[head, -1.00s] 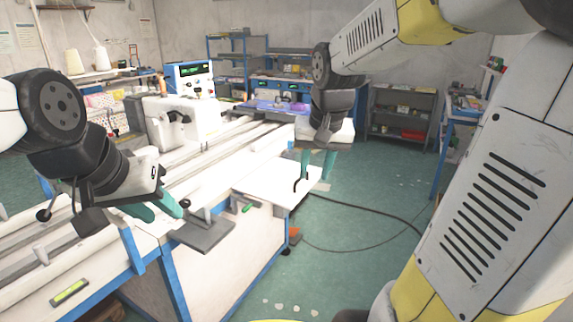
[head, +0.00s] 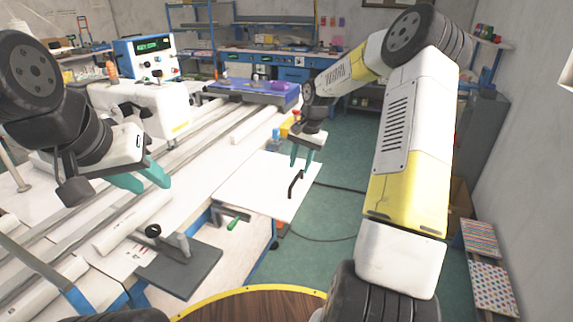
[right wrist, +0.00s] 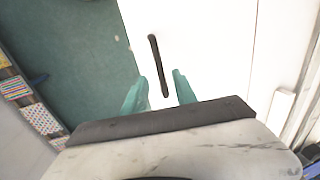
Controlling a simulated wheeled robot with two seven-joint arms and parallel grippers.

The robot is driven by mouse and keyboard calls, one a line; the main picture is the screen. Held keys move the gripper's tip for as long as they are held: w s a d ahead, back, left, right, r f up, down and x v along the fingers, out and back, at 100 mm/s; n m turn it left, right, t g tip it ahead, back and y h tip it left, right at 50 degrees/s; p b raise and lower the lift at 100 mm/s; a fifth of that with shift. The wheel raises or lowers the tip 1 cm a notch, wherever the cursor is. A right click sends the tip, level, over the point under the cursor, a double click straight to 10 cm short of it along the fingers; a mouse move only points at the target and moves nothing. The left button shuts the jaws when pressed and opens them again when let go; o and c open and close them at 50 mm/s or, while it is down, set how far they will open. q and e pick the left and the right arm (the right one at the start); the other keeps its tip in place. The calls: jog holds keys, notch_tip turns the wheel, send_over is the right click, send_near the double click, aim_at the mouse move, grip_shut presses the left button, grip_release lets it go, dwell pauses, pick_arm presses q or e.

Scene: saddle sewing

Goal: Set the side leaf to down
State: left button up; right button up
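The side leaf (head: 262,188) is a flat white panel. It looks level, at the right edge of the long white machine table. A black bar handle (head: 295,184) stands on its outer part; the leaf (right wrist: 200,35) and the handle (right wrist: 158,65) also show in the right wrist view. A green lever (head: 236,221) sits under the leaf's near edge. My right gripper (head: 303,160) hangs over the leaf by the handle, its teal fingers (right wrist: 160,92) apart with the handle's near end in the gap, not clamped. My left gripper (head: 145,178) is open and empty above the table.
A dark grey plate (head: 180,268) with a clamp lies at the near table end. A white sewing machine (head: 140,110) and a blue control box (head: 145,55) stand behind. Green floor (head: 340,165) lies open right of the leaf.

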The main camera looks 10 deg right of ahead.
aim_at(296, 178)
jog(key=shift+w+a+f, duration=0.15)
jog(key=shift+a+f, duration=0.05)
jog(key=shift+f, duration=0.95)
jog(key=shift+w+a+f, duration=0.1)
jog(key=shift+a+f, duration=0.1)
jog(key=shift+f, duration=0.95)
jog(key=shift+c, duration=0.4)
grip_shut()
